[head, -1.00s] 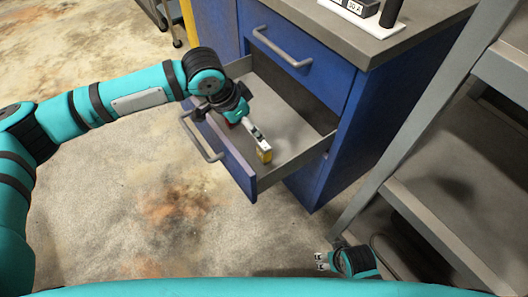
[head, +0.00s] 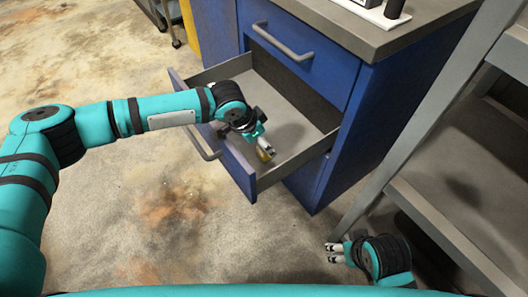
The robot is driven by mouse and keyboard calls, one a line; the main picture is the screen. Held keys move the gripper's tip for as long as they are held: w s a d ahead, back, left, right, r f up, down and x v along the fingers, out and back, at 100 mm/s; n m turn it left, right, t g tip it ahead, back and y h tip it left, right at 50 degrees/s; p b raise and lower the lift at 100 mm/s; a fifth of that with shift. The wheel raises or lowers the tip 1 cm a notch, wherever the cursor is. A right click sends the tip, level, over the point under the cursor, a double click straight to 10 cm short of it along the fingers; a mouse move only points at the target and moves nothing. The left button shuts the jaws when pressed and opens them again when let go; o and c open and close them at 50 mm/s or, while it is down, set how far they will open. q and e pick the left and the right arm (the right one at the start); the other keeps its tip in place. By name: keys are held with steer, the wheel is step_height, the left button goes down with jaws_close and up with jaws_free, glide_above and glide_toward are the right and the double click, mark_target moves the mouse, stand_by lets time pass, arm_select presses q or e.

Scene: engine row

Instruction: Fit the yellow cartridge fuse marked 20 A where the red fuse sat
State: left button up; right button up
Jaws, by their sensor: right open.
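The yellow cartridge fuse (head: 265,154) shows as a small yellow shape in the open drawer (head: 290,150), near its front right corner. Its 20 A mark cannot be read. My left gripper (head: 263,145) is in the drawer, pointing down with its fingertips at the fuse. Whether its jaws are closed on the fuse cannot be told. My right gripper (head: 334,253) is open and empty, low over the floor beside the grey shelf rack. The red fuse is not visible now.
A blue cabinet (head: 355,130) with a grey worktop (head: 375,32) holds the drawer. A white base (head: 372,13) with dark parts stands on the worktop, cut off by the top edge. A grey shelf rack (head: 440,210) stands right.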

arm_select(q)
jaws_close()
stand_by(0.4)
steer(key=shift+r, duration=0.1)
